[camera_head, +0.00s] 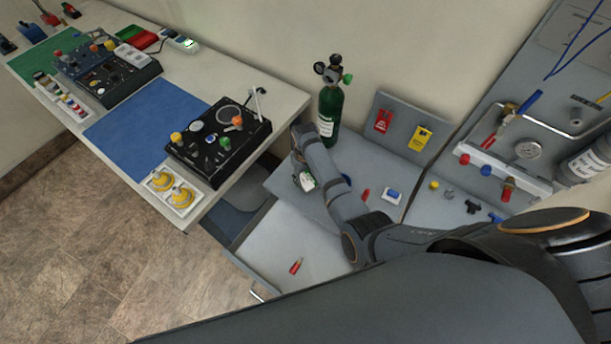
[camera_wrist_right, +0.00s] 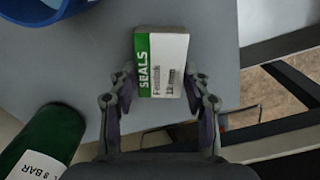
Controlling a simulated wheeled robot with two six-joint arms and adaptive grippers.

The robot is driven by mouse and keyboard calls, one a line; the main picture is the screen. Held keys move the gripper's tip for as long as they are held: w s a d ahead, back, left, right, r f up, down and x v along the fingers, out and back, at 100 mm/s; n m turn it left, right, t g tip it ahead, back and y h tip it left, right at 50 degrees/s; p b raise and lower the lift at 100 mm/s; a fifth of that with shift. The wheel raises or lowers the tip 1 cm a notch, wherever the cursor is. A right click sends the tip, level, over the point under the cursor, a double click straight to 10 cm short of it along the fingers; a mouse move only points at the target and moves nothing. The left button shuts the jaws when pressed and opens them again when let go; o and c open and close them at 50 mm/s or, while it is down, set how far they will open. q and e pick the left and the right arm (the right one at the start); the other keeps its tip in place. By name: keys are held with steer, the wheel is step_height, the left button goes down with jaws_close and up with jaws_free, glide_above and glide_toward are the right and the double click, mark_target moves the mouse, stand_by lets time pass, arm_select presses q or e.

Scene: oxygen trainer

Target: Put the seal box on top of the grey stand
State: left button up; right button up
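The seal box (camera_wrist_right: 163,62), green and white with the word SEALS, lies on a grey surface in the right wrist view. It also shows in the head view (camera_head: 307,182), small and partly hidden by my right arm. My right gripper (camera_wrist_right: 161,84) is open, with one finger on each side of the box's near part and a narrow gap at each side. I cannot identify the grey stand for sure; a grey upright panel (camera_head: 405,113) with a red and a yellow tag stands at the back. My left gripper is not in view.
A green gas cylinder (camera_head: 329,112) stands close to my right gripper; it also shows at the lower left of the wrist view (camera_wrist_right: 45,140). A drawer (camera_head: 275,255) with a small red item is open in front. A black trainer unit (camera_head: 218,140) is on the left table.

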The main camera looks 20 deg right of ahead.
mark_target(305, 178)
steer(key=shift+o, duration=1.7)
steer(key=shift+r, duration=0.4)
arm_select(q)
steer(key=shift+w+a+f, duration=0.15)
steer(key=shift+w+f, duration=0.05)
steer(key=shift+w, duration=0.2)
arm_select(e)
step_height(305, 178, up, 12)
steer(key=shift+f, duration=0.15)
steer(key=shift+f, duration=0.1)
